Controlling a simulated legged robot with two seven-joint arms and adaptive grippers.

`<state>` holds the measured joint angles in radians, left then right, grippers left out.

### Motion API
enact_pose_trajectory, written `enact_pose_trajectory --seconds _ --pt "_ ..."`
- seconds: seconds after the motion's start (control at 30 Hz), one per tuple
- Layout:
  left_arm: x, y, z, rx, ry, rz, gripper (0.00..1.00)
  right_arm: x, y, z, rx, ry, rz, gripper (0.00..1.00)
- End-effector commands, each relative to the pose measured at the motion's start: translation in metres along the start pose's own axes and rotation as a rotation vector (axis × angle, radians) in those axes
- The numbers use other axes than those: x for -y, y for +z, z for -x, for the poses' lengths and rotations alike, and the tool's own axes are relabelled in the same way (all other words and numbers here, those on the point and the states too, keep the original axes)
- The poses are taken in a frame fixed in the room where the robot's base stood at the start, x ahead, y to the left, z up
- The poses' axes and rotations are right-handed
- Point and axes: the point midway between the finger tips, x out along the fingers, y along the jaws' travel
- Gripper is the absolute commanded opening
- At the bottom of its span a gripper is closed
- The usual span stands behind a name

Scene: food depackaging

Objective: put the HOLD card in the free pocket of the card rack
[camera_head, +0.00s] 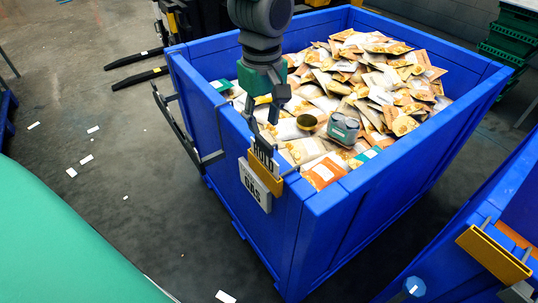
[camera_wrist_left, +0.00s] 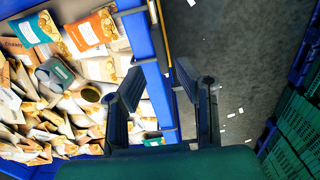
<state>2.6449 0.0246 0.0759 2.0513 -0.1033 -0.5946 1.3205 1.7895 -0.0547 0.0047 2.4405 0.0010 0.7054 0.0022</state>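The HOLD card (camera_head: 263,154) stands upright at the near left rim of the blue bin. Its lower part is hidden behind a yellow plate of the card rack (camera_head: 265,176). A white GAS card (camera_head: 255,188) hangs in front, lower down. My left gripper (camera_head: 263,120) is just above the HOLD card, pointing down. In the left wrist view its two fingers (camera_wrist_left: 158,74) are apart, with a thin yellow and dark edge in line with the gap. I see nothing clamped between them. My right gripper is not in view.
The blue bin (camera_head: 370,215) is full of food packets (camera_head: 345,80). A grey-green device (camera_head: 343,129) and a round tin (camera_head: 307,122) lie on them. Another yellow plate (camera_head: 493,255) is on a blue bin at lower right. Open floor (camera_head: 110,190) lies left.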

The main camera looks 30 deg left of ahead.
Motion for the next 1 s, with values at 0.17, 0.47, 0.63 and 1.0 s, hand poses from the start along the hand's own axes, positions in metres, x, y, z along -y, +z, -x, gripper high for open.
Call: enact_pose_trajectory --seconds 0.17,0.47,0.63,1.0 --pt "-0.002 0.0 -0.038 0.003 -0.006 -0.001 0.28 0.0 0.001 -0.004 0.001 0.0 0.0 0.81" --pt "-0.001 -0.001 -0.062 0.002 -0.003 -0.001 0.28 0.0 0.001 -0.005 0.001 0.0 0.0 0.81" --pt "0.0 -0.001 -0.089 0.003 -0.005 -0.002 0.28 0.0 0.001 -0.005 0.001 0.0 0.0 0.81" --pt "-0.001 -0.001 -0.106 0.0 0.0 -0.001 0.28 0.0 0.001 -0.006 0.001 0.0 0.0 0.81"
